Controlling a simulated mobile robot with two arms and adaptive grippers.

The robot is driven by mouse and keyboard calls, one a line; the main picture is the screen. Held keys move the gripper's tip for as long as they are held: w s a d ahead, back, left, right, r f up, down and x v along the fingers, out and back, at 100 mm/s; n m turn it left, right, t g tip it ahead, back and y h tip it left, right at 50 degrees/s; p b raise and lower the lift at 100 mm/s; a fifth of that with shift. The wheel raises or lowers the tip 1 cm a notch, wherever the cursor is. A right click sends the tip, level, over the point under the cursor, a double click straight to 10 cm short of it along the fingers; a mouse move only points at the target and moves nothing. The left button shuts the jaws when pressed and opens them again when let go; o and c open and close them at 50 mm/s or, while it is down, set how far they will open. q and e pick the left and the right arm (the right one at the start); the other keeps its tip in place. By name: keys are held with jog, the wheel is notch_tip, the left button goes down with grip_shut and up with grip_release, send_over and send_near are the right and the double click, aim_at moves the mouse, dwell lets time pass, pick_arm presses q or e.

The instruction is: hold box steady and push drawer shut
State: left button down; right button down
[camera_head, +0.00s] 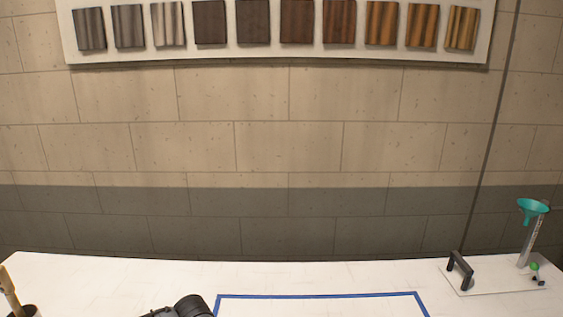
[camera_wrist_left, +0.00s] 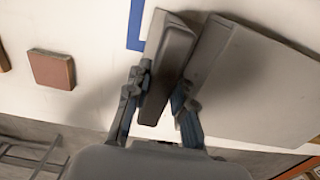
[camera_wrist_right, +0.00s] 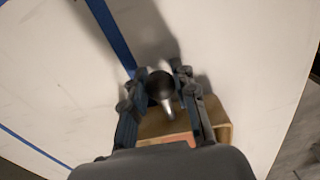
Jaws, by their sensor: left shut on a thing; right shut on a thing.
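In the left wrist view my left gripper (camera_wrist_left: 158,105) is shut on a narrow dark grey panel (camera_wrist_left: 172,62), which stands between its fingers. A wide grey box-like body (camera_wrist_left: 255,85) lies just right of the right finger, with a narrow wedge-shaped gap to the panel. In the right wrist view my right gripper (camera_wrist_right: 160,88) is shut on a round dark knob (camera_wrist_right: 159,82) with a shiny metal stem. A tan wooden drawer-like part (camera_wrist_right: 215,115) with a reddish inside lies behind the fingers, partly hidden. How the knob joins it is hidden.
Blue tape (camera_head: 320,295) outlines an area on the white table. A stand with a teal funnel (camera_head: 533,207) and a black handle (camera_head: 460,268) are at right. A reddish-brown block (camera_wrist_left: 52,69) lies left of the left gripper. A brush in a cup (camera_head: 10,290) is at far left.

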jog(key=shift+a, duration=0.15)
pick_arm(q)
jog(key=shift+d, duration=0.1)
pick_arm(e)
jog(key=shift+w+a, duration=0.1)
jog(key=shift+a, duration=1)
jog(key=shift+a, duration=0.95)
jog(key=shift+w+a, duration=0.1)
pick_arm(q)
jog(key=shift+d, duration=0.1)
pick_arm(e)
jog(key=shift+a, duration=1)
